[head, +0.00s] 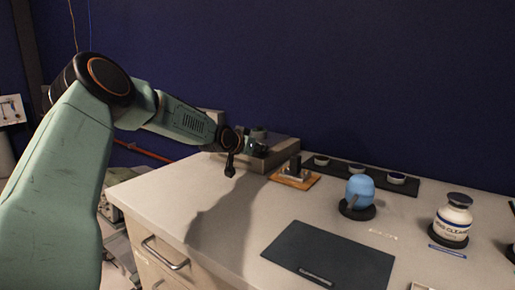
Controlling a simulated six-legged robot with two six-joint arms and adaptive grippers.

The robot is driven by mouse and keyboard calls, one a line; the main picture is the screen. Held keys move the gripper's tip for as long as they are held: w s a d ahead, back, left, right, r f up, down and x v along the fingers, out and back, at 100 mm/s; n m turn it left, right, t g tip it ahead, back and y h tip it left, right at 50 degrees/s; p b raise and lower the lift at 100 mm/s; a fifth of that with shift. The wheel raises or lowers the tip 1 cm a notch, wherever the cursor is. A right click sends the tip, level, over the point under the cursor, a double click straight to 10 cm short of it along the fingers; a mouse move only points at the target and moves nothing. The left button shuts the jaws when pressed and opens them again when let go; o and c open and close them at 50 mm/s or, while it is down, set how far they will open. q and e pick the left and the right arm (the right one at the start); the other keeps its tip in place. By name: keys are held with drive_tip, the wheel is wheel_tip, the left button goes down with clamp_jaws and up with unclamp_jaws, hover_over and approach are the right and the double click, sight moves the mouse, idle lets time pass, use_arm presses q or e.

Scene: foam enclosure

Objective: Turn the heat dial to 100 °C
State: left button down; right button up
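My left arm comes in from the left, and my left gripper (258,146) is at the back left of the bench, over or against a low grey box-like device (283,154). The gripper is small and dark here, and I cannot tell whether its fingers are open or shut or whether they touch anything. The heat dial cannot be made out; the gripper and wrist cover part of the device. No temperature marking is readable. My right gripper is not in view.
A wooden block with a dark fitting (295,179) stands just right of the device. Behind it is a black tray (341,172) with small round dishes.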

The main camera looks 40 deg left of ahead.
use_arm(q)
drive_tip(key=c, duration=1)
unclamp_jaws()
